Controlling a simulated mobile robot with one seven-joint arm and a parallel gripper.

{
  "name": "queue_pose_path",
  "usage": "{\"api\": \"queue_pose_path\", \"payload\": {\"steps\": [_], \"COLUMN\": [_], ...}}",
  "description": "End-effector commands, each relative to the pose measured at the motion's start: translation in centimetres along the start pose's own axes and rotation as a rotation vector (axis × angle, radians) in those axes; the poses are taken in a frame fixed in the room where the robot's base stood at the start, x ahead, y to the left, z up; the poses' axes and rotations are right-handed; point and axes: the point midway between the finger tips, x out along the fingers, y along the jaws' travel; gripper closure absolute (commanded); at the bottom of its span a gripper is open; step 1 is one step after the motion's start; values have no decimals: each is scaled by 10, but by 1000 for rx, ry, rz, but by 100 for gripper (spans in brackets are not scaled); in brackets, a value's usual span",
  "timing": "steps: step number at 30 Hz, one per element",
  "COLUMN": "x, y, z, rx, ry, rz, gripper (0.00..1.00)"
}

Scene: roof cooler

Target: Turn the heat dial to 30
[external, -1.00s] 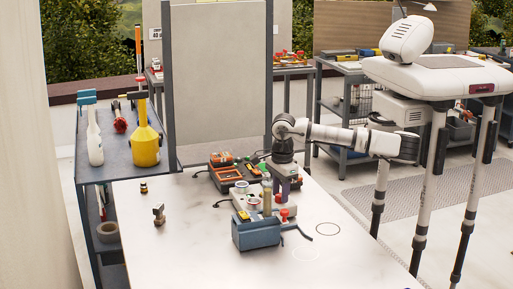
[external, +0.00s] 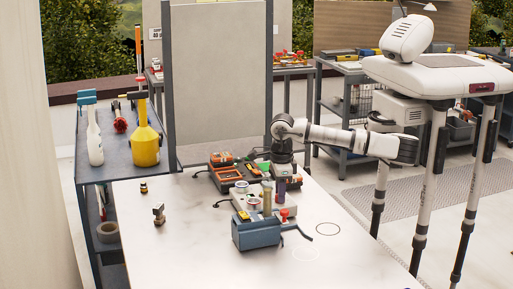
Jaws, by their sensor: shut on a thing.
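My gripper (external: 280,190) points straight down over the cluster of devices in the middle of the white table. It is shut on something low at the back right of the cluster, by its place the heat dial. The dial, its scale and its pointer are hidden behind the gripper and the jars, so I cannot read the setting. A pale control unit (external: 243,204) sits under and left of the gripper. An orange and black unit (external: 230,176) stands behind it.
A blue-grey box (external: 257,234) stands in front of my gripper, close by small upright jars (external: 267,199) and a red knob (external: 285,212). The table's front and right are clear. A yellow bottle (external: 145,146) stands on the side cart.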

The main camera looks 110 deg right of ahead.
Motion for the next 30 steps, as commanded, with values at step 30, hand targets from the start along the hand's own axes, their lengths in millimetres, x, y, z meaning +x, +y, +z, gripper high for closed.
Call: {"api": "queue_pose_path", "payload": {"steps": [30], "x": [-1], "y": [0], "z": [2], "rx": [702], "ry": [26], "rz": [2], "gripper": [95]}}
